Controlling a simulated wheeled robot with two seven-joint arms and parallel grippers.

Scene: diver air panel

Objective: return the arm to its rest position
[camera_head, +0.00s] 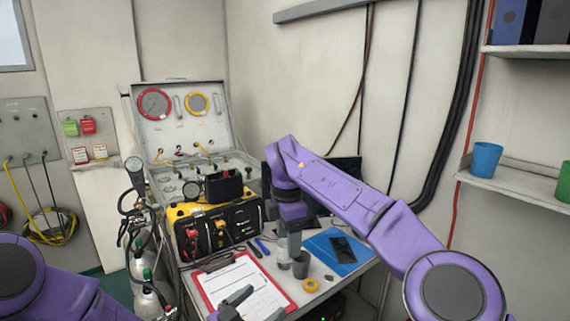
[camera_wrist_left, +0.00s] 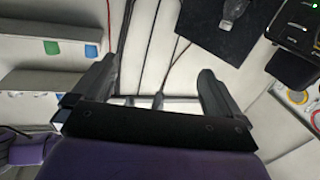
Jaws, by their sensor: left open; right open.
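My left gripper (camera_head: 256,304) is at the bottom of the head view, in front of the clipboard. In the left wrist view my left gripper (camera_wrist_left: 156,68) has its two dark fingers wide apart with nothing between them. My right arm comes in from the right and bends down over the table. My right gripper (camera_head: 291,245) points down near a small grey cup (camera_head: 301,266). Its fingers are seen edge-on, and I cannot tell whether they touch anything. My left arm shows only in part at the lower left.
The table holds a red clipboard (camera_head: 276,287) with paper, a yellow and black radio unit (camera_head: 222,228), a blue folder (camera_head: 350,262) and a yellow tape roll (camera_head: 311,286). An open gauge panel (camera_head: 178,112) stands behind. Gas cylinders (camera_head: 146,272) stand left. A shelf (camera_head: 510,186) holds a blue cup (camera_head: 486,159).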

